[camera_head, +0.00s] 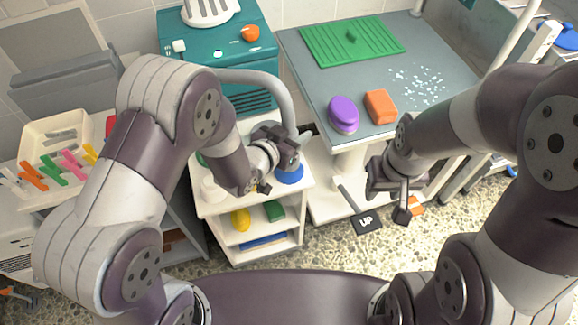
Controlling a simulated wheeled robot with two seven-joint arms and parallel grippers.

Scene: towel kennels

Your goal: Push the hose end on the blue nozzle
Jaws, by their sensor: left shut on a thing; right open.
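The thick grey hose (277,88) comes from beside the teal machine and curves down to my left gripper (290,150). My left gripper is shut on the hose end, which is mostly hidden by the fingers. The blue nozzle (290,176) shows as a round blue piece on top of the white shelf cart, just below my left gripper. Its upper part is hidden by the gripper, so I cannot tell whether the hose touches it. My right gripper (391,196) is open and empty, to the right of the cart.
The white cart (235,207) holds a yellow item and green and blue towels on lower shelves. The grey grooming table (325,75) bears a green mat, a purple brush and an orange block. A tray (28,140) of clips is at left. A black "UP" pedal (367,222) lies on the floor.

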